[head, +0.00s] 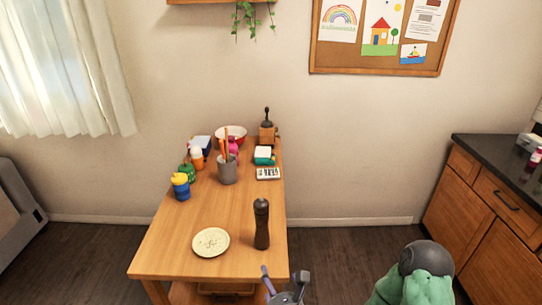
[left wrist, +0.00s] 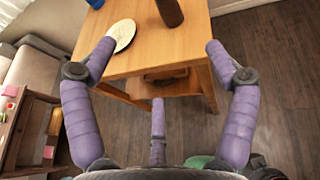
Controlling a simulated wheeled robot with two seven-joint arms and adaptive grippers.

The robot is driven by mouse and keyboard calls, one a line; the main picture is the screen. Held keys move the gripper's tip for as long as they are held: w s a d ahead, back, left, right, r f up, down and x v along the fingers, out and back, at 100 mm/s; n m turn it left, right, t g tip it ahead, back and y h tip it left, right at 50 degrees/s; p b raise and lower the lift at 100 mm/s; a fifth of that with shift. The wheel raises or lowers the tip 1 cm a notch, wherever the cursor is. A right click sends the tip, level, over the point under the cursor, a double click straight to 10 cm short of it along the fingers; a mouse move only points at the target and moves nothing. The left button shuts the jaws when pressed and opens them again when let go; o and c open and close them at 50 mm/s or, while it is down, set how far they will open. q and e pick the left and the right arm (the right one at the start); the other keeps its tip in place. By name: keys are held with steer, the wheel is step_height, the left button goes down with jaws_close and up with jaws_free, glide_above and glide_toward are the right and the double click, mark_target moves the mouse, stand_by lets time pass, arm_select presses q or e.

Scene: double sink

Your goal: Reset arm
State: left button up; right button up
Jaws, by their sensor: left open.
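My left gripper (head: 285,282) shows at the bottom of the head view, just off the table's front edge near its right corner. In the left wrist view my left gripper (left wrist: 158,62) has its purple fingers spread wide with nothing between them. The table's front edge and the floor lie beyond the fingers. My right gripper is not in view.
A wooden table (head: 185,248) holds a speckled plate (head: 211,242), a dark pepper mill (head: 262,224), a grey utensil cup (head: 227,170) and several smaller items at the back. Wooden cabinets (head: 470,202) stand at right.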

arm_select(q)
steer(key=s+a+f+n+g+y, duration=0.1)
steer(key=s+a+f+n+g, duration=0.2)
steer(key=f, duration=0.5)
steer(key=s+a+f+n+g, duration=0.2)
steer(key=a+f+g, duration=0.25)
steer(key=f, duration=0.25)
steer(key=s+d+f+n+g+h, duration=0.1)
steer(key=s+f+n+g+h, duration=0.25)
steer(key=s+f+n, duration=0.4)
steer(key=s+f+n+g+h, duration=0.3)
steer(key=s+f+n+g, duration=0.15)
steer(key=f+n, duration=0.45)
steer(key=w+a+f+n+t+h, duration=0.1)
steer(key=w+a+f+n+t, duration=0.1)
steer(key=n, duration=1.1)
step_height(320, 180, down, 3)
steer(key=shift+w+a+r+h, duration=0.15)
steer(key=shift+w+a+h, duration=0.2)
steer(key=shift+w+a, duration=0.55)
steer(key=shift+s+a, duration=0.1)
steer(key=shift+s, duration=0.05)
